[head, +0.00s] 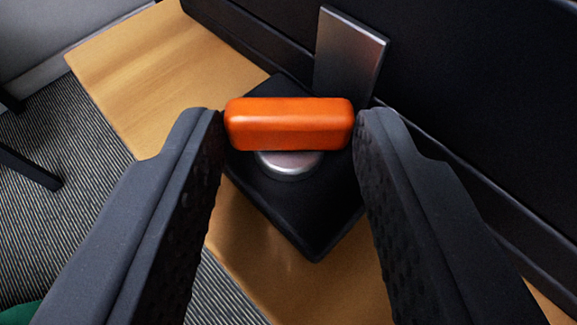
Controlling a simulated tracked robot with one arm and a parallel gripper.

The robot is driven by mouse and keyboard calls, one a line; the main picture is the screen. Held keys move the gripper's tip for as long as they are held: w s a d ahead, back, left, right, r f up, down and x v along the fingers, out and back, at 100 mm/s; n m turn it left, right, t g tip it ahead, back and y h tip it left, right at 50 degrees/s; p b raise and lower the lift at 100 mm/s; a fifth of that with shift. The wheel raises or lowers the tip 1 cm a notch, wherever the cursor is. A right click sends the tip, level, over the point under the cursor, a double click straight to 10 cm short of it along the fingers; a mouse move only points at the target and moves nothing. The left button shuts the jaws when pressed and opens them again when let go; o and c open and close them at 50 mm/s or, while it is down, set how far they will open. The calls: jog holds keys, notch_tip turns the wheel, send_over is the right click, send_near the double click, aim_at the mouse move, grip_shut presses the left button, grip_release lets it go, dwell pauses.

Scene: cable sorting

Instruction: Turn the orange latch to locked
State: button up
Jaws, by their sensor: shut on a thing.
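The orange latch (289,124) is a rounded bar that lies level across the picture, above a round silver hub (289,163). The hub sits on a black square base plate (315,215), which appears turned cornerwise. A grey metal plate (349,52) stands upright at the back of the base. My gripper (290,128) is shut on the latch, with one dark textured finger at each end of the bar. The fingers hide the left and right corners of the base.
The base stands on a wooden surface (165,75), with bare wood at the upper left. A black panel (465,100) rises close behind and to the right. Striped carpet (70,135) lies beyond the wood's left edge, with a dark leg (30,165) over it.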

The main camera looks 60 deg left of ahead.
jog(key=shift+a, duration=0.25)
jog(key=o, duration=1)
jog(key=shift+d+r, duration=0.1)
